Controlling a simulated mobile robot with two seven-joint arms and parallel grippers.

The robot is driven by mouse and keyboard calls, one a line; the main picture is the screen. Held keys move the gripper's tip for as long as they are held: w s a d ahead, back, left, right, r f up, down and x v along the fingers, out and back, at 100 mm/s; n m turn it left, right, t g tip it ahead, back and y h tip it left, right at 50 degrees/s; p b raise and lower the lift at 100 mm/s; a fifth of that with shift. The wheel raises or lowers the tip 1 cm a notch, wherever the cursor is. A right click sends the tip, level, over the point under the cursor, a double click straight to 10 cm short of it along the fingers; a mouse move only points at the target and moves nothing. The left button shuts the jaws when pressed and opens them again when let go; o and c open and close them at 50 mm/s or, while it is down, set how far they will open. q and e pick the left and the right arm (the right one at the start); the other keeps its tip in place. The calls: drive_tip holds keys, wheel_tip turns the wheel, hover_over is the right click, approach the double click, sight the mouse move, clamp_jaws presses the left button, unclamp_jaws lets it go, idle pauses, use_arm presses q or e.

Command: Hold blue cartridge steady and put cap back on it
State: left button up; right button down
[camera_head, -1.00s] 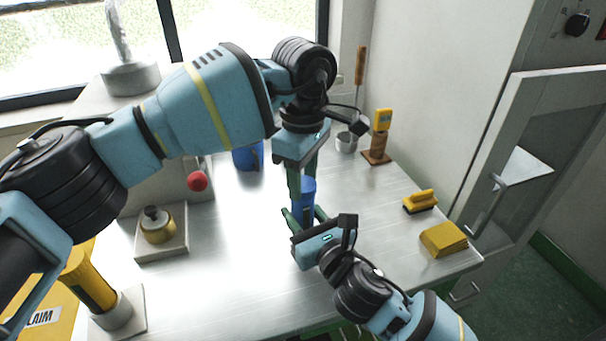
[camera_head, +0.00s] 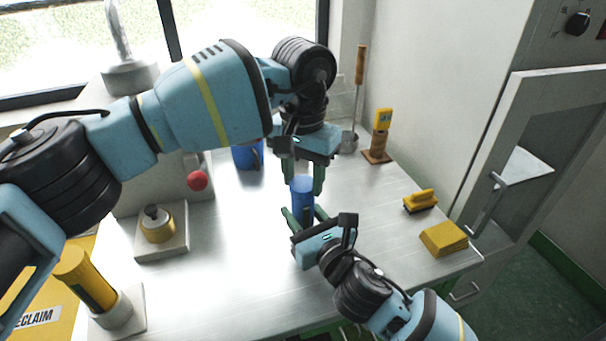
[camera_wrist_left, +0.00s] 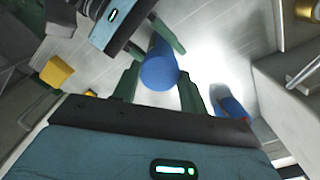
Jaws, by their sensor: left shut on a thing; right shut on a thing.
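The blue cartridge (camera_head: 302,204) stands upright above the table's middle. My right gripper (camera_head: 303,220) is shut around its lower part from the front. My left gripper (camera_head: 306,182) points down from above, its green fingers on either side of the cartridge's top. In the left wrist view a round blue top, which I take as the cap (camera_wrist_left: 159,74), sits between the left fingers, in line with the cartridge. The left gripper is shut on it. I cannot tell whether the cap is fully seated, as its seam does not show.
A yellow-handled brush (camera_head: 421,201) and a yellow block (camera_head: 444,239) lie at the right. A brass pot (camera_head: 157,226) on a plate and a yellow cylinder (camera_head: 88,283) stand at the left. The tabletop around the cartridge is clear.

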use_arm(q)
drive_tip(key=m, duration=0.4)
drive_tip(key=shift+m, duration=0.3)
drive_tip(key=o, duration=1)
drive_tip(key=shift+c, duration=0.2)
drive_tip(key=shift+c, duration=0.2)
